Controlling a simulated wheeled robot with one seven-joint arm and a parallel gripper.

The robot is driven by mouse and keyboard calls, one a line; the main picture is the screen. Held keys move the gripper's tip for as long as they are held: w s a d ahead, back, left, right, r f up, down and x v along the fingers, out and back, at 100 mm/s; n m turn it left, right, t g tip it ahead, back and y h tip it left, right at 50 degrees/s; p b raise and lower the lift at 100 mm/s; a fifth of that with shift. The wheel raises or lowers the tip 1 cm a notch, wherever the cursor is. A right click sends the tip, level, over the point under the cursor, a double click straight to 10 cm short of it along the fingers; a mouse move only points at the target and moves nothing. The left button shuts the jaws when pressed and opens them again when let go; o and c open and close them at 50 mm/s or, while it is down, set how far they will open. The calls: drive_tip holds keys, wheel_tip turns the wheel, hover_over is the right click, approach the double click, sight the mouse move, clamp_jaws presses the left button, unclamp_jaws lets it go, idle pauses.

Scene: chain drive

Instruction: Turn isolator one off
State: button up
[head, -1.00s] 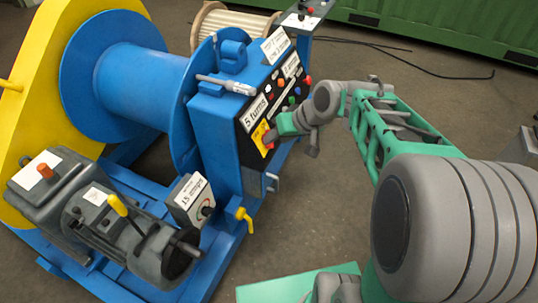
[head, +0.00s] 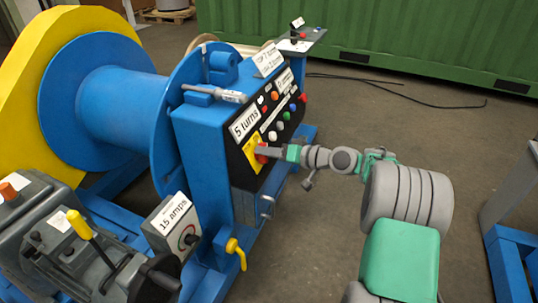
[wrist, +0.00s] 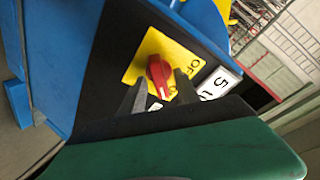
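A red rotary knob (wrist: 158,72) sits on a yellow plate (wrist: 140,62) on the black face of a blue control box. The plate carries black lettering that seems to include OFF. In the wrist view the fingers of my gripper (wrist: 160,86) stand apart, one on each side of the knob's lower part, with gaps showing. I cannot tell whether either finger touches it. In the head view my gripper (head: 270,152) is at the same yellow plate (head: 252,152) and partly hides the knob. No label reading isolator one is legible.
The control box (head: 205,150) has several coloured buttons and a "5 turns" label (head: 245,124). A "15 amps" box (head: 172,225) and a yellow valve handle (head: 236,250) stand nearer. A blue drum (head: 120,105) is left. Floor (head: 400,125) is open behind my arm.

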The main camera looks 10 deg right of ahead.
clamp_jaws()
idle(0.4)
